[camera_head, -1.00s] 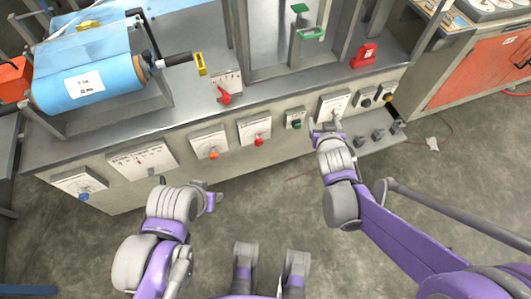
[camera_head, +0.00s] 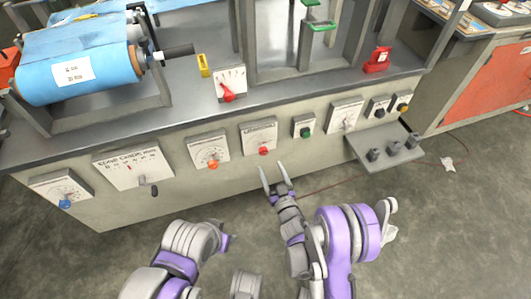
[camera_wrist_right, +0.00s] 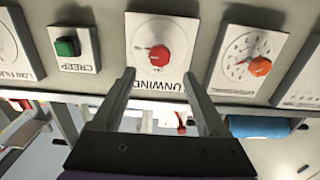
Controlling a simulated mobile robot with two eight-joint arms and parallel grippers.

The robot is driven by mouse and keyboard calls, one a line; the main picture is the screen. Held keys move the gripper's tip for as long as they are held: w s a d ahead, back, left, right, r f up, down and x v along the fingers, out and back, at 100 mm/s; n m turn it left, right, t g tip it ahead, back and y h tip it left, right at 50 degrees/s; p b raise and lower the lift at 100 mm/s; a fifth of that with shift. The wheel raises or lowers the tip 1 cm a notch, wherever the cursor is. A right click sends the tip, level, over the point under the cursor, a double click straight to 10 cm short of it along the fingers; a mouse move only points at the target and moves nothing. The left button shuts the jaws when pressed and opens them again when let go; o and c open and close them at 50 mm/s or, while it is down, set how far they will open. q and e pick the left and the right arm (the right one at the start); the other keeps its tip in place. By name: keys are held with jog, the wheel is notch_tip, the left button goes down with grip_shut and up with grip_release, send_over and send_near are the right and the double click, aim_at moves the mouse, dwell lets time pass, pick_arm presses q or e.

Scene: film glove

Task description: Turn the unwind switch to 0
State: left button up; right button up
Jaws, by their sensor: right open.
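The unwind switch is a round red knob (camera_head: 263,151) on a white plate (camera_head: 258,134) on the machine's front panel. In the right wrist view the red knob (camera_wrist_right: 160,57) shows upside down, with "UNWIND" lettered on its plate (camera_wrist_right: 172,25). Its marks are too small to read its setting surely. My right gripper (camera_head: 272,171) is open and empty in front of the plate, pointing at it. In the wrist view its two fingers (camera_wrist_right: 158,75) stand apart on either side below the knob, not closed on it. My left arm's end (camera_head: 226,243) is low at centre left; its fingers are not clear.
A dial with an orange knob (camera_head: 213,164) is left of the unwind plate, and a green button (camera_head: 305,132) is right of it. A small shelf with grey knobs (camera_head: 385,149) sticks out at the right.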

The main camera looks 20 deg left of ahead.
aim_at(264, 152)
jog(key=b+x, duration=0.1)
jog(key=x, duration=0.8)
jog(key=shift+w, duration=0.1)
jog(key=shift+c, duration=0.3)
grip_shut()
